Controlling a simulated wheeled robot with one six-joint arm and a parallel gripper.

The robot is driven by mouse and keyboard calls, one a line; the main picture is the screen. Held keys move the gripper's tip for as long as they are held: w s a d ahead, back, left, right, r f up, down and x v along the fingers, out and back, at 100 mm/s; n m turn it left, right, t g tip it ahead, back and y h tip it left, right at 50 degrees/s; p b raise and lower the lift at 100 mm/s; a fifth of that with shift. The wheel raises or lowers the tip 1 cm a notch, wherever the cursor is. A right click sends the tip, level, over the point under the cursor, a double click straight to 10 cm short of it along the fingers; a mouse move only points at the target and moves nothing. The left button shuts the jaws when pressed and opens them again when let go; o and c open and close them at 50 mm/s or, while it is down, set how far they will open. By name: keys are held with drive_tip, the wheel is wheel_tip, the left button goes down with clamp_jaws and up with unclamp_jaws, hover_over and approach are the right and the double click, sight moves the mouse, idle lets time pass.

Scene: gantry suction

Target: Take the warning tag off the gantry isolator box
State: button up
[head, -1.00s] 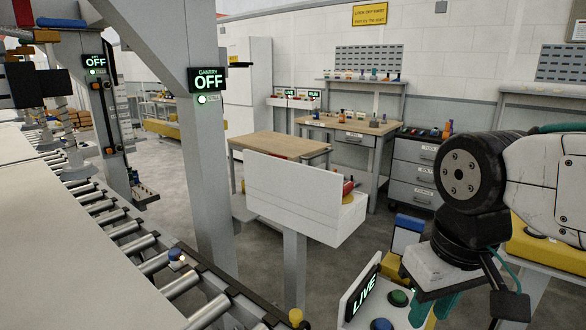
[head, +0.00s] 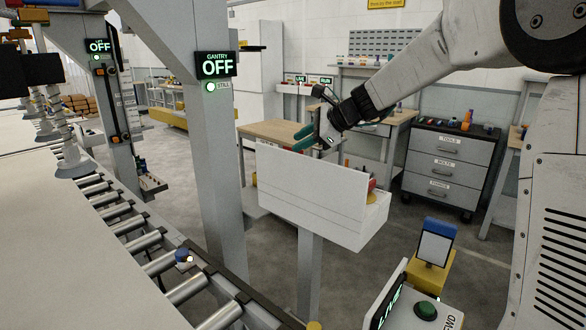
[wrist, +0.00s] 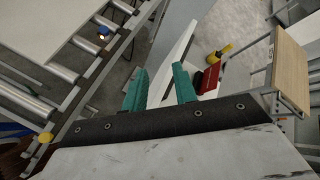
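The box I take for the gantry isolator box (head: 315,205) is white and stands on a grey post, its tall back panel turned towards my head camera. A red part (head: 371,185) shows at its right end. In the wrist view the panel's edge (wrist: 178,50) runs past the fingertips, with a red block (wrist: 208,78) and a yellow part (wrist: 218,54) to its right. I cannot make out a warning tag; the box's front is hidden. My gripper (head: 302,139) appears above the panel in the head view. Its teal fingers (wrist: 160,68) are apart with nothing gripped.
The roller conveyor (head: 120,220) runs along the left, beside a grey gantry column (head: 215,160) with an OFF sign (head: 217,67). A LIVE console (head: 420,310) stands at the lower right. A wooden-topped table (head: 275,130) and a drawer cabinet (head: 450,165) are behind.

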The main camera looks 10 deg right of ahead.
drive_tip(key=w+d+f+m+t, duration=0.1)
drive_tip(key=w+d+f+m, duration=0.25)
drive_tip(key=w, duration=0.35)
drive_tip(key=w+d+f+m+t, duration=0.2)
drive_tip(key=w+d+f+m, duration=0.15)
drive_tip(key=w+m, duration=0.2)
drive_tip(key=shift+n, duration=0.3)
drive_tip(key=x, duration=0.7)
drive_tip(key=shift+w+a, duration=0.2)
drive_tip(key=shift+w, duration=0.2)
drive_tip(key=shift+w+a+f, duration=0.15)
drive_tip(key=shift+w+a, duration=0.1)
drive_tip(key=shift+w, duration=0.1)
drive_tip(key=shift+y, duration=0.3)
clamp_jaws()
